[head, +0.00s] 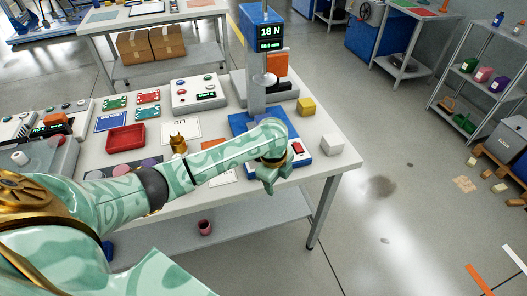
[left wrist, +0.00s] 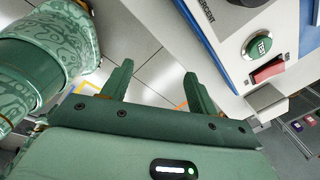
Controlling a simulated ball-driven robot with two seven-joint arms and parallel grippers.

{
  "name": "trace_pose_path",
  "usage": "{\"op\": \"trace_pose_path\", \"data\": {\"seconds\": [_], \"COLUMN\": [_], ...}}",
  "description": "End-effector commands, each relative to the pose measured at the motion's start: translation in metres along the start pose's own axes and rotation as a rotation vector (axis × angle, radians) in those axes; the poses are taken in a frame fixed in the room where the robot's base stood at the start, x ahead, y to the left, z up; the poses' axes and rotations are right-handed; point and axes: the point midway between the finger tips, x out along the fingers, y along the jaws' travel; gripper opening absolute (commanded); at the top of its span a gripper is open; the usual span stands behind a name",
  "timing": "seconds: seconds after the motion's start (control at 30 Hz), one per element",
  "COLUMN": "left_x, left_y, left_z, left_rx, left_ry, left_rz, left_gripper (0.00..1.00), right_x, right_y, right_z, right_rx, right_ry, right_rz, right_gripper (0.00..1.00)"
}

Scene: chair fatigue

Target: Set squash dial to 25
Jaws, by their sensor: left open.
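A white and blue control box (head: 303,160) with a red switch (head: 298,147) sits at the table's front right. In the left wrist view the box (left wrist: 232,52) shows lettering ending in "ERCENT", a green button (left wrist: 259,46) and the red switch (left wrist: 268,71). A dark round edge, perhaps the dial (left wrist: 240,2), is cut off at the top of that view. Its setting cannot be read. My left gripper (head: 271,186) is open and points downward at the box's front left; its fingers (left wrist: 157,84) are empty and apart from the box. My right gripper is out of view.
A test stand with an "18 N" display (head: 270,38) rises behind the box. A brass piece (head: 178,145) and red tray (head: 126,139) lie left.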

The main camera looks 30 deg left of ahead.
Motion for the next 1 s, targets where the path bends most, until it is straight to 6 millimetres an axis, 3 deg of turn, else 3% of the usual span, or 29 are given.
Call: {"op": "trace_pose_path", "data": {"seconds": [0.17,0.3,0.4,0.5,0.67,1.0], "left_x": [-0.055,-0.114,-0.15,-0.166,-0.153,-0.066], "left_y": [-0.038,-0.063,-0.071,-0.074,-0.072,-0.059], "left_z": [0.038,0.075,0.095,0.104,0.106,0.108], "left_rx": [0.16,0.29,0.356,0.389,0.4,0.397], "left_ry": [-0.028,-0.032,-0.023,-0.011,-0.005,-0.004], "left_rz": [0.059,0.114,0.14,0.152,0.157,0.158], "left_gripper": [0.59,0.59,0.59,0.59,0.59,0.59], "right_x": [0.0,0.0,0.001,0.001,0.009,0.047], "right_y": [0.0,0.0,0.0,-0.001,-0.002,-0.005], "right_z": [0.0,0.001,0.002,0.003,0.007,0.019], "right_rx": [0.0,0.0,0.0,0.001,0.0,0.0], "right_ry": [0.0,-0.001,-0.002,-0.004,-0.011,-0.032], "right_rz": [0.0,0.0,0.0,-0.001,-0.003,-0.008], "right_gripper": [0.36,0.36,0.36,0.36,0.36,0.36]}}
